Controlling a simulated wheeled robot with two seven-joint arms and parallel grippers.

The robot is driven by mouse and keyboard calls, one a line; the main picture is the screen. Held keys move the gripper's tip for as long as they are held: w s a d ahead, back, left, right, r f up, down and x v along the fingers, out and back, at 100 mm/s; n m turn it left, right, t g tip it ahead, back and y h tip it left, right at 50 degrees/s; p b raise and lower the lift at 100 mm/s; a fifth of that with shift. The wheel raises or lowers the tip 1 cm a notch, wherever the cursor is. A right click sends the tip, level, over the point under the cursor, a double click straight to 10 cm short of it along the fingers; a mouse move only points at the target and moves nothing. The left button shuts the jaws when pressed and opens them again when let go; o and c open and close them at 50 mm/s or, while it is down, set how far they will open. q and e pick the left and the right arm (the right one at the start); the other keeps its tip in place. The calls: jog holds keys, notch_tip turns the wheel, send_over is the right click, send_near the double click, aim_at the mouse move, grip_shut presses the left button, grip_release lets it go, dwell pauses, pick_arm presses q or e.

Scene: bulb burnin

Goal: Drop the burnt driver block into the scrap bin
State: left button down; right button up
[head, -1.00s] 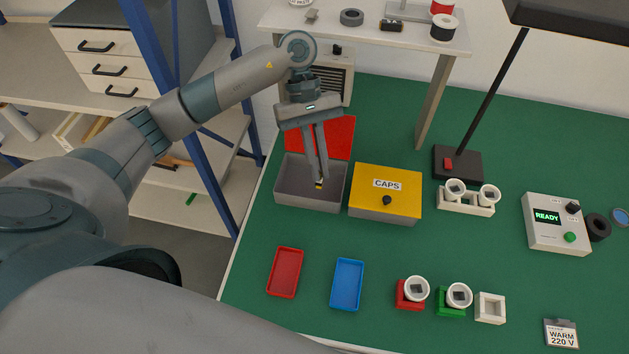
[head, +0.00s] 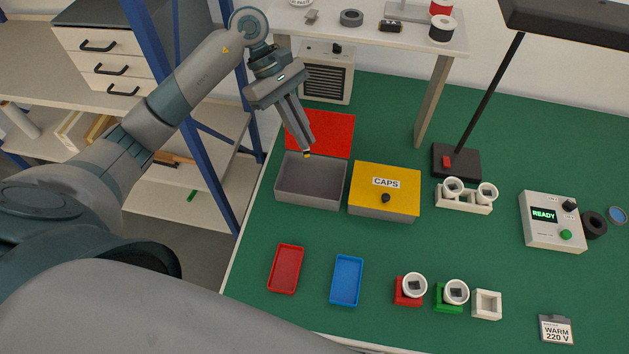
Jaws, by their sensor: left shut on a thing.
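My left gripper (head: 305,150) is shut on a small dark block with a yellow part (head: 307,155), which barely shows between the fingertips. It holds the block above the back edge of the open grey bin, in front of the red lid (head: 322,130). The open grey bin (head: 309,194), which seems to be the scrap bin, has no readable label; its visible inside looks empty. The fingers are tilted, pointing down and to the right. My right gripper is not in view.
A box with a yellow CAPS lid (head: 386,182) stands right beside the bin. A red tray (head: 286,269) and a blue tray (head: 346,281) lie in front. A shelf (head: 375,32) and a grilled unit (head: 328,78) stand behind. Green mat between them is clear.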

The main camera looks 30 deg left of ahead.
pick_arm(q)
jog(key=shift+f, duration=0.1)
jog(key=shift+f+b, duration=0.45)
jog(key=shift+f, duration=2.45)
jog(key=c, duration=1.8)
grip_release()
jog(key=b+v, duration=0.3)
jog(key=v, duration=0.4)
jog(key=shift+a+r, duration=0.1)
jog(key=shift+r, duration=0.1)
